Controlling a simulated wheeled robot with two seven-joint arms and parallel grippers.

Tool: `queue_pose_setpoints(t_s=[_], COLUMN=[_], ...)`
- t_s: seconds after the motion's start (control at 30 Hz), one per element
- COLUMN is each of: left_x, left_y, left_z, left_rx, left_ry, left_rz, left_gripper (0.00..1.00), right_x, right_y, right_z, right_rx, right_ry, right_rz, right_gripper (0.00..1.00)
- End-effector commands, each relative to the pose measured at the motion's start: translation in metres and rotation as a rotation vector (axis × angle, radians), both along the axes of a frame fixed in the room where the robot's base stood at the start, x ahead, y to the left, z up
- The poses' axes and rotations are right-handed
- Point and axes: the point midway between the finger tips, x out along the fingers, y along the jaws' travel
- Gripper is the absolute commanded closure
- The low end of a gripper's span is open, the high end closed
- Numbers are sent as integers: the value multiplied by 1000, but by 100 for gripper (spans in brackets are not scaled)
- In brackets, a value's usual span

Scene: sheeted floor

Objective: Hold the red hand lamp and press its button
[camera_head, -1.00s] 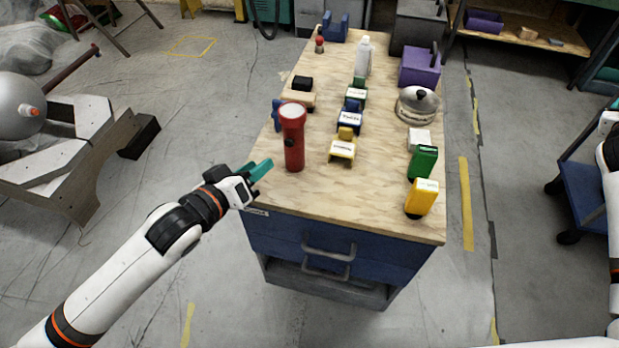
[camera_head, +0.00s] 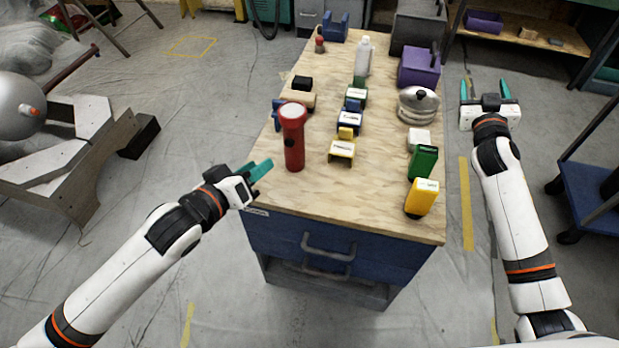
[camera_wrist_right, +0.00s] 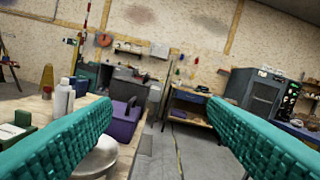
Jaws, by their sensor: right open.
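The red hand lamp (camera_head: 294,153) stands upright at the near left of the wooden tabletop in the head view. Its wide head is on top, and a dark spot, perhaps its button, shows on its near side. My left gripper (camera_head: 262,170) is at the table's left edge, just left of the lamp and apart from it. Its teal fingers are seen edge-on, so I cannot tell their gap. My right gripper (camera_head: 486,90) is open and empty, to the right of the table and far from the lamp. Its spread teal fingers frame the right wrist view (camera_wrist_right: 165,125).
The table (camera_head: 310,198) also holds a yellow box (camera_head: 421,199), a green box (camera_head: 423,163), a lidded pot (camera_head: 417,105), a purple box (camera_head: 420,67) and a white bottle (camera_head: 363,57). Small labelled blocks (camera_head: 342,147) stand right of the lamp. A blue cart (camera_head: 585,195) stands at right.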

Motion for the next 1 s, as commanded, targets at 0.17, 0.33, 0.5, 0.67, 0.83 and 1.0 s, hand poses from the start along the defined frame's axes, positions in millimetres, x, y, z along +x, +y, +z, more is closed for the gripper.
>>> queue_pose_setpoints(t_s=[0.17,0.33,0.5,0.67,0.83,1.0], left_x=[0,0,0,0,0,0], left_y=[0,0,0,0,0,0], left_z=[0,0,0,0,0,0], left_rx=[0,0,0,0,0,0], left_ry=[0,0,0,0,0,0], left_rz=[0,0,0,0,0,0], left_gripper=[64,64,64,64,64,64], right_x=[13,11,-1,-15,-33,-47], right_y=[109,210,294,352,403,402], right_z=[-16,-15,-2,13,30,-34], right_rx=[65,125,175,213,247,121], right_ry=[-32,-78,-133,-182,-228,-111], right_rz=[202,388,544,655,757,783], right_gripper=[32,32,32,32,32,32])
